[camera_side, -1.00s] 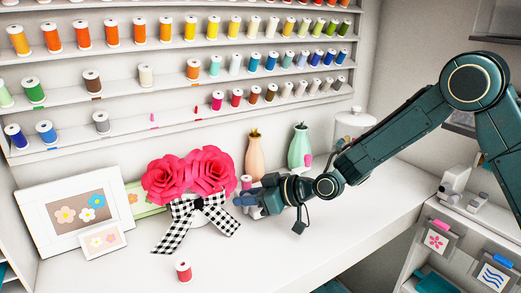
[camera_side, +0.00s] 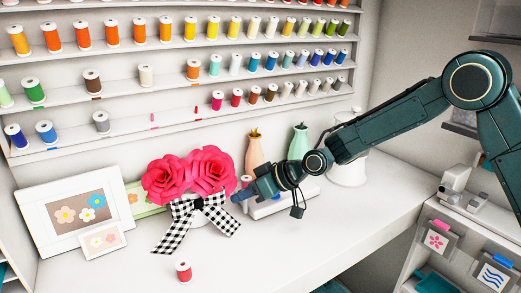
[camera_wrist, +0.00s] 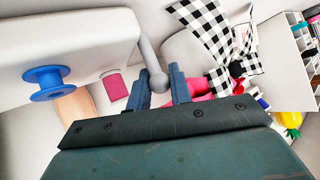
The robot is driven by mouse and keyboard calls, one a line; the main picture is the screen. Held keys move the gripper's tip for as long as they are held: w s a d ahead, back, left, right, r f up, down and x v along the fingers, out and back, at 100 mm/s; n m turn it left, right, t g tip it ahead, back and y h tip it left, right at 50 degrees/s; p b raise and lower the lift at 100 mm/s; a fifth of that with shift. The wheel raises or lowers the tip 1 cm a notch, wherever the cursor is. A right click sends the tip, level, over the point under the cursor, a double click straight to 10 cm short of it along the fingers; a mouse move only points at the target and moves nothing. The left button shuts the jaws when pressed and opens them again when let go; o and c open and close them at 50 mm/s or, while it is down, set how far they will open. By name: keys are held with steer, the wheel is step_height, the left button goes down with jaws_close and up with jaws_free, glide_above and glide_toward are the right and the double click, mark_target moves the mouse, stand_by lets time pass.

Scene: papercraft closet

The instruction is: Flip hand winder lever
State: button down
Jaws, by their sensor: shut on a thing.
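The hand winder shows in the wrist view as a white body (camera_wrist: 75,35) with a grey lever that ends in a round grey knob (camera_wrist: 158,82). My gripper (camera_wrist: 163,85) has its two blue fingers on either side of this knob, shut on it. In the side view my gripper (camera_side: 242,195) reaches down and left to the winder's white base (camera_side: 268,209) on the counter. My gripper hides the lever there.
Pink paper flowers (camera_side: 190,175) with a checkered bow (camera_side: 200,215) stand just left of my gripper. Two vases (camera_side: 299,143) and a white lidded jar (camera_side: 347,168) are behind my arm. The front right counter is clear.

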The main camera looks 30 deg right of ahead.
steer(key=c, duration=1.3)
jaws_free()
steer(key=shift+d+r, duration=0.1)
steer(key=shift+v, duration=6.8)
steer(key=shift+r, duration=0.1)
steer(key=s+d+r+m+g+h, duration=0.1)
steer(key=s+d, duration=0.3)
steer(key=s, duration=0.6)
steer(key=s+d+r+m+g+h, duration=0.1)
steer(key=s+d+h, duration=0.3)
steer(key=s, duration=0.7)
steer(key=s+d+r+m+h, duration=0.2)
steer(key=s+d, duration=0.3)
steer(key=s, duration=0.5)
steer(key=shift+s+d+r+m+g, duration=0.15)
steer(key=shift+m+g, duration=0.25)
steer(key=shift+m, duration=0.4)
